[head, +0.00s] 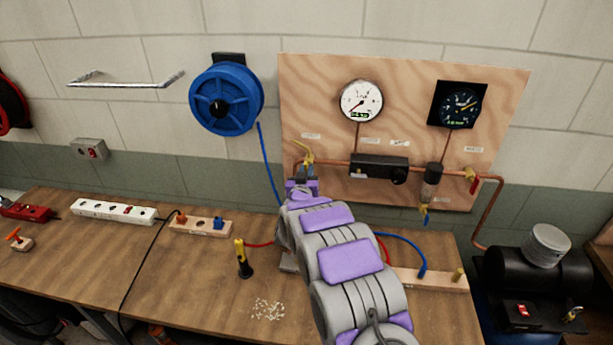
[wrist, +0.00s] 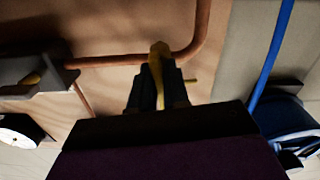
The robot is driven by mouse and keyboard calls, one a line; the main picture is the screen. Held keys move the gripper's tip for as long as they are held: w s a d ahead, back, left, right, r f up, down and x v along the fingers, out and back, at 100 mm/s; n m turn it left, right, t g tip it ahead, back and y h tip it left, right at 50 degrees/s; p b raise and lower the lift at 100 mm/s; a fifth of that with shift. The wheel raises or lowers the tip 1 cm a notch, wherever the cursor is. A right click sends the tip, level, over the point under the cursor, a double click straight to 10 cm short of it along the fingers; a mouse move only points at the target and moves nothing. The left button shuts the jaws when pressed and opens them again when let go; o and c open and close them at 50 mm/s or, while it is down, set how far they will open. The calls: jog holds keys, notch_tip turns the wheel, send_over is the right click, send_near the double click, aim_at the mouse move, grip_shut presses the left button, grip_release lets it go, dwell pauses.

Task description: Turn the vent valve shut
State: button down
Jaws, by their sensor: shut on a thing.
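A valve with a yellow handle (head: 304,152) sits on the copper pipe at the left side of the plywood panel. In the wrist view its yellow body and handle (wrist: 158,62) run down between my fingers. The labels are too small to read, so I cannot tell which valve is marked vent.
The plywood panel (head: 320,90) carries a white gauge (head: 361,100), a black gauge (head: 458,105) and a black regulator block (head: 378,168). A blue hose reel (head: 226,98) hangs to the left. The workbench (head: 190,275) holds power strips and a yellow-black tool (head: 243,258).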

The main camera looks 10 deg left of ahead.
jog(key=shift+s+f+m+b, duration=0.1)
jog(key=shift+f+m+b, duration=0.25)
jog(key=shift+m, duration=0.25)
jog(key=shift+r+m, duration=0.1)
jog(key=shift+m, duration=0.2)
jog(key=c, duration=1.3)
grip_release()
jog(key=shift+w+a, duration=0.1)
jog(key=shift+w, duration=0.1)
jog(key=shift+c, duration=0.2)
jog(key=shift+o, duration=0.7)
jog(key=shift+a, duration=0.1)
jog(key=shift+s+r, duration=0.1)
jog(key=shift+r, duration=0.1)
jog(key=shift+s, duration=0.1)
jog(key=shift+s+f, duration=0.1)
jog(key=shift+s, duration=0.25)
jog(key=s, duration=1.6)
jog(key=shift+s+a, duration=0.2)
jog(key=shift+a, duration=0.2)
